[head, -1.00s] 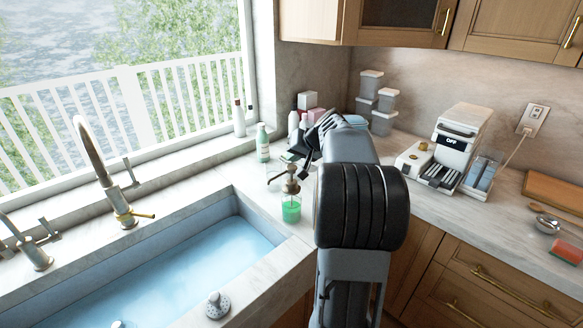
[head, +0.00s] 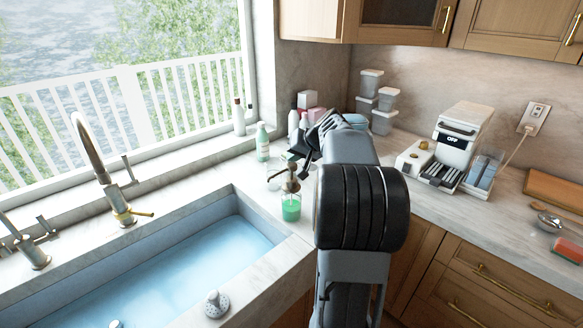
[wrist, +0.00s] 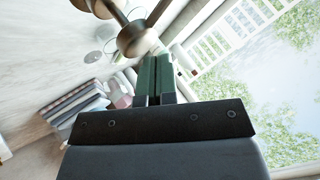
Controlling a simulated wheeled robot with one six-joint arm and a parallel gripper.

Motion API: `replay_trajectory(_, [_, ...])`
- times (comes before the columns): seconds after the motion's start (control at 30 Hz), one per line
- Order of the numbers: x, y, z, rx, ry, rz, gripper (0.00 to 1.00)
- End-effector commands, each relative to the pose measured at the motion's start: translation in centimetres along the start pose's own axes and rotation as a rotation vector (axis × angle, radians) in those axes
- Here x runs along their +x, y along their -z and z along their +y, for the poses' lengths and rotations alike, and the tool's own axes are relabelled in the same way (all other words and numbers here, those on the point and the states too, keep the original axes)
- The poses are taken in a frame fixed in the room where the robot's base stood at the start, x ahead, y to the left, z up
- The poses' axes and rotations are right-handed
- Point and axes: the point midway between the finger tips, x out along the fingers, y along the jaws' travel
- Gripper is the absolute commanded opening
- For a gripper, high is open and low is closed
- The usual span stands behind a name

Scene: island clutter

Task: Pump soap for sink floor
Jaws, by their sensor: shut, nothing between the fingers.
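The soap dispenser (head: 291,207) has a bronze pump head and green soap in a clear body. It stands upright on the counter at the sink's right corner. My gripper (head: 289,157) is shut and empty, with its tips just above the pump head. In the wrist view the shut fingers (wrist: 155,60) point at the round bronze pump top (wrist: 133,38); I cannot tell whether they touch it. The sink (head: 228,246) has a blue floor, and no green soap shows on the visible part of it.
A bronze faucet (head: 97,165) stands behind the sink. Several bottles, one pale green (head: 262,142), stand near the window corner. A coffee machine (head: 455,145) and stacked containers (head: 385,110) are further right. A scrubber (head: 216,304) sits on the sink's front rim.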

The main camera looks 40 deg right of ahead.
Motion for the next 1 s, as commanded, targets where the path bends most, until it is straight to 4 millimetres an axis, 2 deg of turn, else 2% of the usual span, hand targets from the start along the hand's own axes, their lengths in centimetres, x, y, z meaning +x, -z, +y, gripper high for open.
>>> replay_trajectory(1.0, [0.50,-0.37,0.36,0.001,0.000,0.000,0.00])
